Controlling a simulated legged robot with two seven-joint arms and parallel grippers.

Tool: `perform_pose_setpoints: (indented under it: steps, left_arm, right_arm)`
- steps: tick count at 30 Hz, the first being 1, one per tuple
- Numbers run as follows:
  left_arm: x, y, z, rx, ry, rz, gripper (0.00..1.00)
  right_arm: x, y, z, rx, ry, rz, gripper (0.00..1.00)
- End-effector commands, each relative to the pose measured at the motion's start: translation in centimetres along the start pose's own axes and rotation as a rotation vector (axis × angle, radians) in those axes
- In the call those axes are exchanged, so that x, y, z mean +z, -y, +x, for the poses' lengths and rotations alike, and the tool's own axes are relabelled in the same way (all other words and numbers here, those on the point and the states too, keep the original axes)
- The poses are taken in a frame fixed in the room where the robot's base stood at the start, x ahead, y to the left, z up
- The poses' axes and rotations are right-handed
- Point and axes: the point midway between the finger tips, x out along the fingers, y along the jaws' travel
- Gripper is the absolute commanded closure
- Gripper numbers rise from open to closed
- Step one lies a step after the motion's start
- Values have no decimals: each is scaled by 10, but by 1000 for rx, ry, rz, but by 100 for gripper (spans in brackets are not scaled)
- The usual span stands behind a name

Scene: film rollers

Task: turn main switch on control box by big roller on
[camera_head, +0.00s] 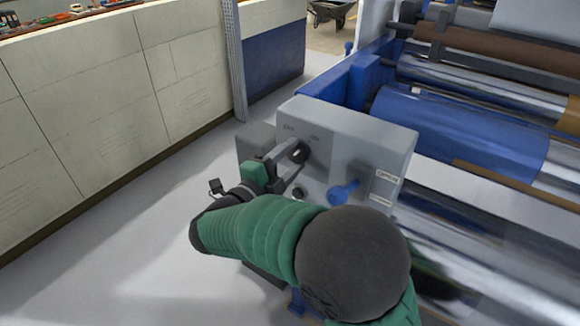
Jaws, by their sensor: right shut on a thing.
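The grey control box (340,135) stands in the middle of the view, beside the big blue roller (455,133). A dark main switch knob (299,153) sits on the upper left of its face, with small lettering above it. My right gripper (294,157) is at this knob and shut on it. My green and dark right arm reaches up from below and covers the lower part of the box. A blue handle (343,192) and a small dark button (298,193) show lower on the face. My left gripper is not in view.
Blue machine framing and several more rollers (500,50) fill the right side. A pale panelled wall (110,85) runs along the left. A wheelbarrow (331,12) stands at the far back. The grey floor (110,240) at left is clear.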

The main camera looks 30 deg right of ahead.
Motion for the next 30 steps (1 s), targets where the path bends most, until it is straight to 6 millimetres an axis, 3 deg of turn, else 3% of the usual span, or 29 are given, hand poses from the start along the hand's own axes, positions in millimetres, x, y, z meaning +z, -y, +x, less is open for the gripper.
perform_pose_setpoints:
  steps: [16,17,18,22,30]
  left_arm:
    - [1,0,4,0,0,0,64]
    - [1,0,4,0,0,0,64]
    - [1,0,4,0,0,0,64]
    - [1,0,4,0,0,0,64]
    - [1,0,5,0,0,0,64]
  right_arm:
    - [0,2,1,-3,1,32,94]
    - [0,2,1,-3,1,32,53]
    - [0,2,1,-4,1,32,47]
    - [0,2,0,-3,0,30,32]
    - [0,2,-1,-2,0,29,32]
